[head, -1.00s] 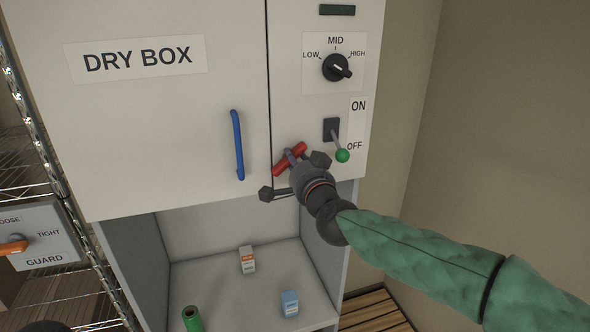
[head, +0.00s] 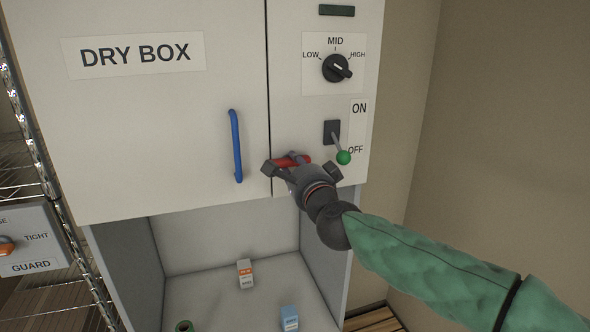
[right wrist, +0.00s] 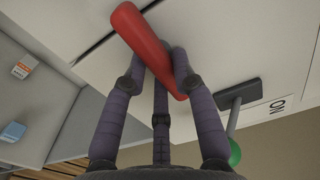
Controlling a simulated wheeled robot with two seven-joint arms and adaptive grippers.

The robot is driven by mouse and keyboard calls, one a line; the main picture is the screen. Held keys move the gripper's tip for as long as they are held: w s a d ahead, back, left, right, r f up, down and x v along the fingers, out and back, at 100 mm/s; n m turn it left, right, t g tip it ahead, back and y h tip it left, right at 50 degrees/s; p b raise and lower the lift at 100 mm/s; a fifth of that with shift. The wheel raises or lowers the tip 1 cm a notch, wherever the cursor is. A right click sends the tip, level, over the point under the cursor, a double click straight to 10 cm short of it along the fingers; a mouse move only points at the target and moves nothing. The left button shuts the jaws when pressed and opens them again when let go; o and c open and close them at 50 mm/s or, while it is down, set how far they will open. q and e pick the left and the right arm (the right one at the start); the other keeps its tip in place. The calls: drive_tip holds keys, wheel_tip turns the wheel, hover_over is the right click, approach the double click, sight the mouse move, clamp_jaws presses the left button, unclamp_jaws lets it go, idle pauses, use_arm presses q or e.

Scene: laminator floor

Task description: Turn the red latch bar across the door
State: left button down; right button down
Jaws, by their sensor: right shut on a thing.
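The red latch bar (head: 292,161) is on the front of the dry box (head: 170,130), just right of the seam beside the door (head: 150,150). It lies nearly level in the head view; its left end is partly hidden by a finger. My right gripper (head: 298,168) is shut on the bar. In the right wrist view the red bar (right wrist: 148,48) runs slantwise between the fingers of the gripper (right wrist: 160,68). A blue handle (head: 236,146) stands upright on the door, left of the bar. My left gripper is not in view.
A switch lever with a green knob (head: 343,157) sits close right of the gripper, near OFF. A dial (head: 337,67) is above it. Small boxes (head: 245,273) stand in the open bay below. A guard panel (head: 28,240) and wire rack (head: 25,160) are at left.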

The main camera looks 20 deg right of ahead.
idle(0.5)
drive_tip(key=c, duration=1)
unclamp_jaws()
drive_tip(key=s, duration=1.2)
drive_tip(key=shift+d, duration=0.2)
drive_tip(key=shift+f, duration=0.1)
